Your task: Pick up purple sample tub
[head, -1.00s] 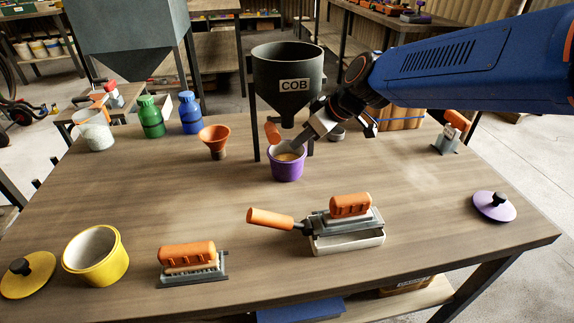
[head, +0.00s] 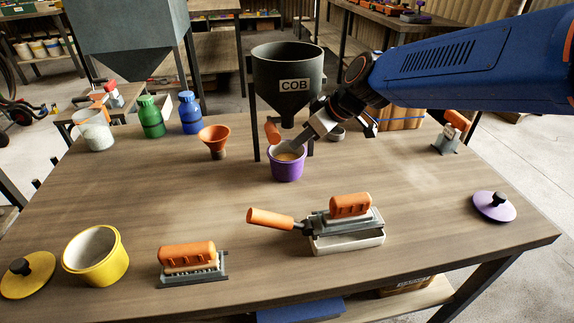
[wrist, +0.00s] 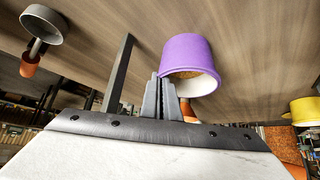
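The purple sample tub (head: 286,170) stands upright on the bench under the black hopper marked COB. It holds brown grainy material and has a pale inside. My gripper (head: 296,146) reaches down from the right to the tub's far right rim. In the wrist view the tub (wrist: 185,52) is just right of the fingers. My gripper (wrist: 162,78) has its two grey fingers close together, one on each side of the tub's wall, so it looks shut on the rim. The exact contact is partly hidden. The tub shows no gap from the bench.
The COB hopper (head: 287,75) and its legs stand close behind the tub. An orange funnel (head: 214,138) is to its left. A purple lid (head: 494,207) lies at right, a yellow tub (head: 98,266) front left.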

